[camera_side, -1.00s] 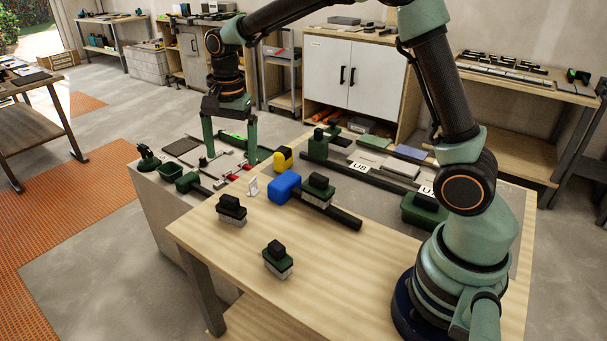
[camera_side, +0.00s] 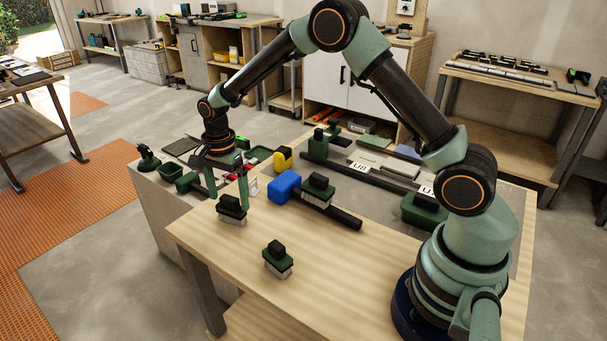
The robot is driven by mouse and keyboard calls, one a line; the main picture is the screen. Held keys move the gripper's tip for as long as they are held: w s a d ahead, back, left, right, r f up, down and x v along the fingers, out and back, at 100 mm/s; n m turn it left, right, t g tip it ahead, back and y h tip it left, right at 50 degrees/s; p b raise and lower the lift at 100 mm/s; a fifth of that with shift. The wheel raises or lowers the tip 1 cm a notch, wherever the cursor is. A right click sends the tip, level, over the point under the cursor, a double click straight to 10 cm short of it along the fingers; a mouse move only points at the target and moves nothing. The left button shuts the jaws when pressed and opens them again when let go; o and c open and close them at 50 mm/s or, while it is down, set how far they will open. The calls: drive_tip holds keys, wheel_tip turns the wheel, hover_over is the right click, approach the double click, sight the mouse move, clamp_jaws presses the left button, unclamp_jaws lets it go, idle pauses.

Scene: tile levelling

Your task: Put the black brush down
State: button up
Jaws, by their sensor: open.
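The black brush (camera_side: 231,207), with a black top and pale bristles, stands bristles down on the wooden table (camera_side: 345,262) near its left back edge. My gripper (camera_side: 228,202) points down with its two green fingers spread. The fingers show on either side of the brush's top; the right fingertip is close beside it. I cannot tell whether they are around the brush or just behind it, or whether they touch it. Nothing shows held off the table.
A green brush (camera_side: 278,257) stands nearer the front. A blue-headed mallet (camera_side: 285,187) lies to the right, with another green brush (camera_side: 318,186) by its handle. A yellow object (camera_side: 283,159) is behind. The table's front middle is clear.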

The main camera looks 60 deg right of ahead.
sight(231, 208)
wheel_tip(231, 208, down, 4)
drive_tip(key=shift+f, duration=0.25)
drive_tip(key=shift+w+r, duration=0.1)
drive_tip(key=c, duration=1.6)
